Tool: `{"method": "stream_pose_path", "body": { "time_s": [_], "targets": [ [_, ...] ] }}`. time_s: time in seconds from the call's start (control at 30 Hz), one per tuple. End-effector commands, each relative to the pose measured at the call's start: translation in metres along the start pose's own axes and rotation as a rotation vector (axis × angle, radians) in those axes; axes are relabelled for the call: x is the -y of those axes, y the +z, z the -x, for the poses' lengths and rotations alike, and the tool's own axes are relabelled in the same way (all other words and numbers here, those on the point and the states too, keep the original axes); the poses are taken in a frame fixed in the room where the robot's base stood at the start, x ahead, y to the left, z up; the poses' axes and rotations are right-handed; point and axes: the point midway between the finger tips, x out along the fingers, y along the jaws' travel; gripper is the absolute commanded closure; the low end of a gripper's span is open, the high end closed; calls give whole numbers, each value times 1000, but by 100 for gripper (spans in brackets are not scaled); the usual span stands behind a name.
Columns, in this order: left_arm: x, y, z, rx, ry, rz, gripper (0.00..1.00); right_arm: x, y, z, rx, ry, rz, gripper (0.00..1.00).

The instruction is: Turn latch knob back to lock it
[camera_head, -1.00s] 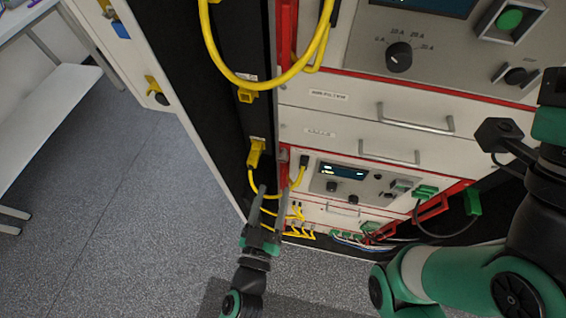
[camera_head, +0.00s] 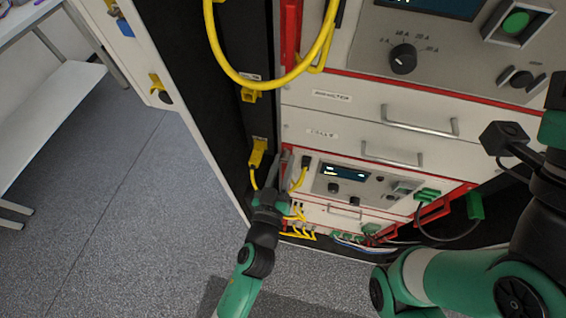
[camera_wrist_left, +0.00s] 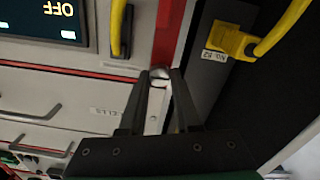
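The latch knob (camera_wrist_left: 159,77) is a small pale metallic piece on the cabinet's upright edge beside the red frame strip in the left wrist view. My left gripper (camera_wrist_left: 160,74) is open, with one dark finger on each side of the knob. I cannot tell whether either finger touches it. In the camera_head view, my left gripper (camera_head: 279,168) reaches up to the cabinet's left edge, next to the red strip. The knob cannot be made out there, and its angle is unclear. My right arm is at the right, but its fingers are not in view.
A yellow cable plug (camera_head: 257,154) sits left of my left gripper, and another yellow cable (camera_head: 299,178) hangs close to its right. The floor (camera_head: 115,220) at the left is clear.

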Motion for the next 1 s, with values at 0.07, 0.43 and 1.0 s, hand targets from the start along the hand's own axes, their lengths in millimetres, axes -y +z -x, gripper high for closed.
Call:
{"method": "stream_pose_path", "body": {
  "time_s": [0.07, 0.43, 1.0],
  "targets": [
    [0, 0, 0, 0, 0, 0, 96, 0, 0, 0, 0, 0, 0, 100],
    [0, 0, 0, 0, 0, -12, 100, 0, 0, 0, 0, 0, 0, 100],
    [-1, 0, 0, -1, 1, -354, 100, 0, 1, 1, 0, 0, 0, 100]
  ]
}}
